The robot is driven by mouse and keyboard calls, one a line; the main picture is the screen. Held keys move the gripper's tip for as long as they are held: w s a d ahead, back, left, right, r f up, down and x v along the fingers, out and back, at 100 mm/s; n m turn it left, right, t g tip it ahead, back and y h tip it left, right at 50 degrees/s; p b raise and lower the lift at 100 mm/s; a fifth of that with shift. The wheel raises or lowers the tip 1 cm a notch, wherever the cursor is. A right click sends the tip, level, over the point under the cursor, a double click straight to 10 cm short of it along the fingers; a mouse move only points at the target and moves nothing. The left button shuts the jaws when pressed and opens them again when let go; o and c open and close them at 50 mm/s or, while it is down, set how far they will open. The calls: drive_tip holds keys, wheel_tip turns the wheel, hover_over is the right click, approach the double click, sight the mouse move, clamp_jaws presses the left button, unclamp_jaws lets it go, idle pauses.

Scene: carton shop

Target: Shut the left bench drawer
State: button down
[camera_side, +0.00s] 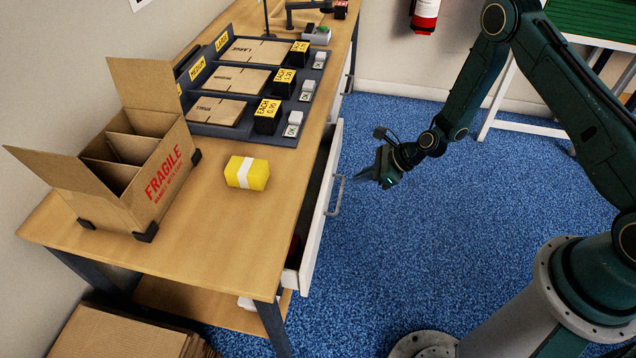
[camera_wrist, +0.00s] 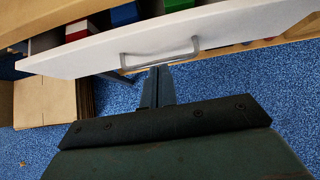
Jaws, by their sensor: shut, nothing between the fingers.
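The left bench drawer (camera_side: 322,214) stands pulled out from under the wooden bench, with its white front and metal handle facing my arm. In the wrist view the white drawer front (camera_wrist: 100,54) crosses the top of the picture, and its handle (camera_wrist: 160,54) is near the middle. Red, blue and green things show inside the drawer. My gripper (camera_side: 368,174) is shut and empty, a little to the right of the handle in the side view. In the wrist view its fingers (camera_wrist: 157,85) point at the handle; whether they touch it I cannot tell.
On the bench (camera_side: 215,240) stand an open carton (camera_side: 165,185) marked FRAGILE, a yellow block with a white band (camera_side: 246,173), and a dark rack (camera_side: 215,128) of cardboard blanks. Flat cardboard (camera_side: 115,335) lies below at left. Blue floor is clear around my gripper.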

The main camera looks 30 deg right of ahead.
sight(324, 179)
drive_tip(key=shift+w+a+f, duration=0.3)
drive_tip(key=shift+w+a, duration=0.4)
drive_tip(key=shift+w+a+f, duration=0.25)
drive_tip(key=shift+w+a, duration=0.4)
drive_tip(key=shift+w+a+f, duration=0.3)
drive_tip(key=shift+w+a, duration=0.4)
drive_tip(key=w+a, duration=0.3)
drive_tip(key=shift+a, duration=0.1)
drive_tip(key=shift+w+a, duration=0.3)
drive_tip(key=shift+w, duration=0.05)
drive_tip(key=shift+r, duration=0.1)
drive_tip(key=s+d, duration=0.3)
drive_tip(key=d, duration=0.1)
drive_tip(key=shift+s+r, duration=0.15)
drive_tip(key=shift+s, duration=0.15)
drive_tip(key=v, duration=0.9)
